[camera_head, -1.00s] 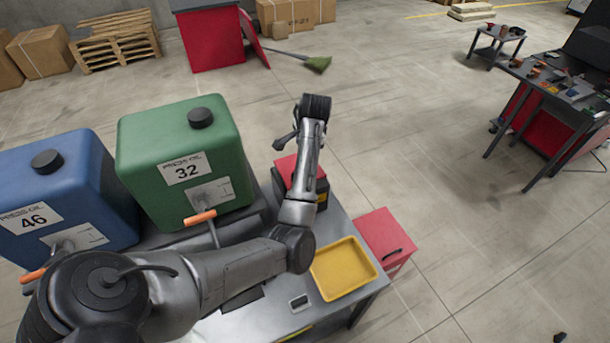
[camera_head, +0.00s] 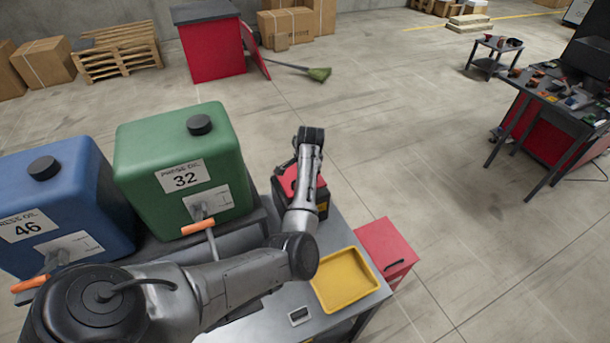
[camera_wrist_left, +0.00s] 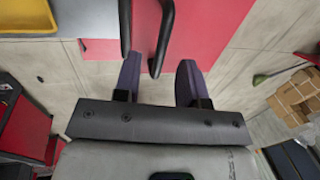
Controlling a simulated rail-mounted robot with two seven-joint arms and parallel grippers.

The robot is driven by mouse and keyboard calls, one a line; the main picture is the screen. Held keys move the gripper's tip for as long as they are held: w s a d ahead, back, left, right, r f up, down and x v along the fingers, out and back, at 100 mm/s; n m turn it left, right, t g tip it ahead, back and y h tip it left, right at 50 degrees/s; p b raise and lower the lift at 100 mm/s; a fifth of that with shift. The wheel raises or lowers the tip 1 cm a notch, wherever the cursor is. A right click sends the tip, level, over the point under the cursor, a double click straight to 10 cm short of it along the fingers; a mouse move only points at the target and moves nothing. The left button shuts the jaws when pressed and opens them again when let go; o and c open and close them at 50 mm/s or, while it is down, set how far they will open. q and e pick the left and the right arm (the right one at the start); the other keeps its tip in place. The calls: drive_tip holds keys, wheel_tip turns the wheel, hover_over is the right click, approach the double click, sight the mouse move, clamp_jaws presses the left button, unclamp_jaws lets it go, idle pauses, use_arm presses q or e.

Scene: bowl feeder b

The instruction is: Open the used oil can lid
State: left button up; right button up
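The used oil can (camera_head: 323,204) is a black box with a red top, standing on the bench right of the green tank and partly hidden by my left arm. In the left wrist view its red lid (camera_wrist_left: 205,30) fills the upper middle, with a black bar handle (camera_wrist_left: 163,42) and another dark bar beside it. My left gripper (camera_wrist_left: 160,78) is open, its two dark fingers apart and pointing at the red lid. The handle shows beyond and between the fingers; I cannot tell whether they touch it. In the head view the fingers are hidden. My right gripper is not in view.
A green tank (camera_head: 150,155) and a blue tank (camera_head: 70,190) with orange-handled taps stand left of the can. A yellow tray (camera_head: 345,280) lies on the bench in front. A red cabinet (camera_head: 385,250) stands at right.

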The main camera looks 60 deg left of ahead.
use_arm(q)
drive_tip(key=shift+a+f, duration=0.2)
drive_tip(key=shift+f, duration=0.85)
drive_tip(key=shift+c, duration=0.5)
clamp_jaws()
